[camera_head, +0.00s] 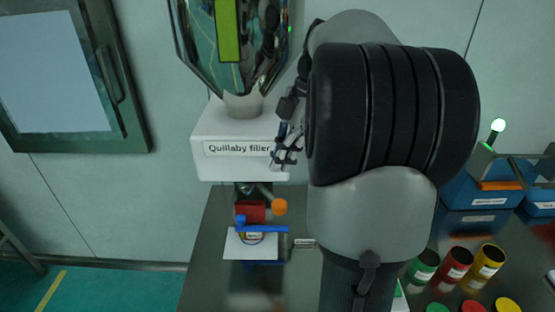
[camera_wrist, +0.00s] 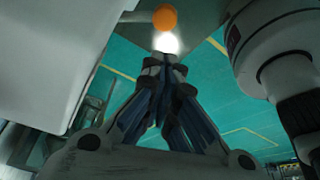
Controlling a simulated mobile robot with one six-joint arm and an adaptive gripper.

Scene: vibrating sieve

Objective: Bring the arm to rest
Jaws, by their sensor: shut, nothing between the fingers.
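My gripper (camera_head: 285,150) shows in the head view just right of the white Quillaby filler (camera_head: 215,165), partly hidden behind my large grey and black arm link. In the wrist view my gripper (camera_wrist: 165,62) has its fingertips together with nothing between them. An orange ball-shaped knob (camera_wrist: 165,17) appears just past the fingertips in that view. The filler's white body (camera_wrist: 50,60) fills the left side of the wrist view.
Below the filler are a red block (camera_head: 250,211), an orange knob (camera_head: 280,207) and a blue frame (camera_head: 262,229) over a white plate. Green, red and yellow containers (camera_head: 456,264) stand at the right. Blue bins (camera_head: 478,191) stand behind them. A window hangs at the left.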

